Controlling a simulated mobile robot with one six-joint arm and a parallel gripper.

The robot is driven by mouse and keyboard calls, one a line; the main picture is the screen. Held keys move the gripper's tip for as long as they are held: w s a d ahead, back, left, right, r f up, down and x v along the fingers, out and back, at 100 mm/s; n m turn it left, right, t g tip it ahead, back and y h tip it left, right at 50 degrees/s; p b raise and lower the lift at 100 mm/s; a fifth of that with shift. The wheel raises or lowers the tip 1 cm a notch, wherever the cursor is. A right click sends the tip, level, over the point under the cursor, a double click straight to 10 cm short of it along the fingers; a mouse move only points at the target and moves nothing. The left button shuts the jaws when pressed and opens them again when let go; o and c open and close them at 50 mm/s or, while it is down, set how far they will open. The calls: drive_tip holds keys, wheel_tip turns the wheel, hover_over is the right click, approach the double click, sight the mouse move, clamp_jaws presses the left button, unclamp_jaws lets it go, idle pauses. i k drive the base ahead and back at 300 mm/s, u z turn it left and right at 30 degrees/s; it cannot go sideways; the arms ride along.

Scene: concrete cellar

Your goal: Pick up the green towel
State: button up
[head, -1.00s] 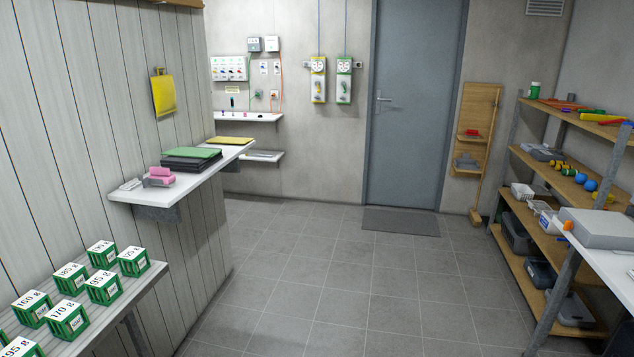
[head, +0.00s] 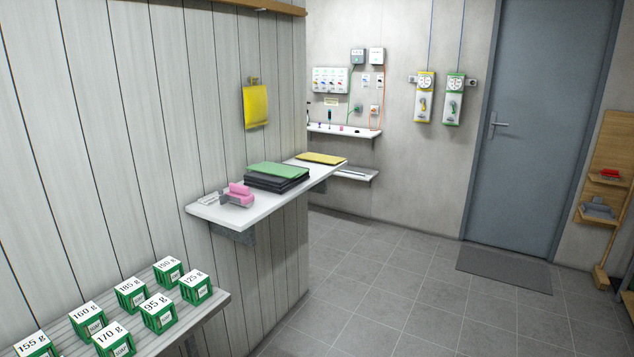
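A green towel (head: 278,169) lies folded flat on top of a dark grey folded stack (head: 272,183) in the head view. The stack rests on a white wall shelf (head: 228,214) along the left plank wall. A yellow folded cloth (head: 321,158) lies farther back on the same shelf. Another yellow cloth (head: 256,106) hangs from a hook on the wall above. My gripper is not in view.
A pink item (head: 241,194) sits on the shelf's near end. A lower shelf (head: 217,307) at front left holds several green weight boxes (head: 159,311). The grey tiled floor (head: 390,295) right of the shelves is clear up to a doormat (head: 503,269).

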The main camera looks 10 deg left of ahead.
sight(267, 168)
drive_tip(key=u, duration=0.45)
drive_tip(key=i, duration=0.55)
drive_tip(key=u, duration=1)
drive_tip(key=i, duration=0.75)
drive_tip(key=u, duration=0.45)
